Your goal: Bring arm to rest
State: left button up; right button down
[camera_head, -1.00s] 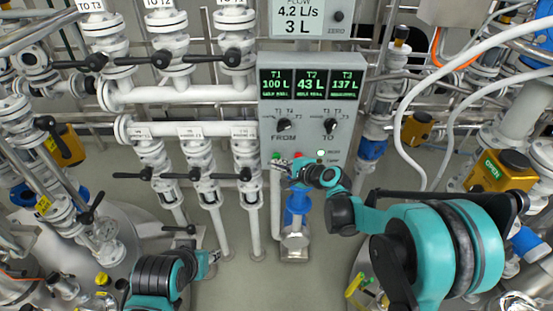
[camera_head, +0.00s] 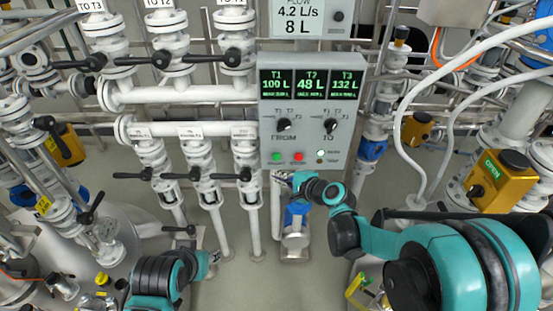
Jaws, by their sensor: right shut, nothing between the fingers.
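My right arm, teal and black, comes in from the right. Its gripper (camera_head: 281,177) is shut and empty, just below the green button (camera_head: 276,157) on the grey control panel (camera_head: 312,85); it appears apart from the button. My left arm shows at the bottom left, and its gripper (camera_head: 214,257) is small, low over the floor; I cannot tell whether it is open or shut. The panel reads T1 100 L, T2 48 L and T3 132 L. The flow display (camera_head: 298,14) above reads 4.2 L/s and 8 L.
White pipes with black-handled valves (camera_head: 231,55) fill the left and the space beside the panel. A red button (camera_head: 298,157) and two dark knobs sit on the panel. A yellow box marked OPEN (camera_head: 502,180) and white hoses (camera_head: 402,120) stand at the right. Bare floor shows low in the middle.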

jog(key=shift+s, duration=0.1)
dwell(0.4)
jog(key=s+d+n+g+h, duration=0.1)
jog(key=s+d+n, duration=0.3)
jog(key=s, duration=0.4)
jog(key=s+d+n+g+h, duration=0.1)
jog(key=s+d+n+h, duration=0.3)
jog(key=s+d, duration=0.3)
jog(key=s+d+n+g+h, duration=0.1)
jog(key=s+d+n+h, duration=0.2)
jog(key=s, duration=0.8)
jog(key=d+n, duration=0.2)
jog(key=d, duration=0.1)
jog(key=shift+r+n, duration=0.25)
jog(key=shift+n, duration=0.15)
jog(key=shift+s, duration=0.1)
dwell(4.1)
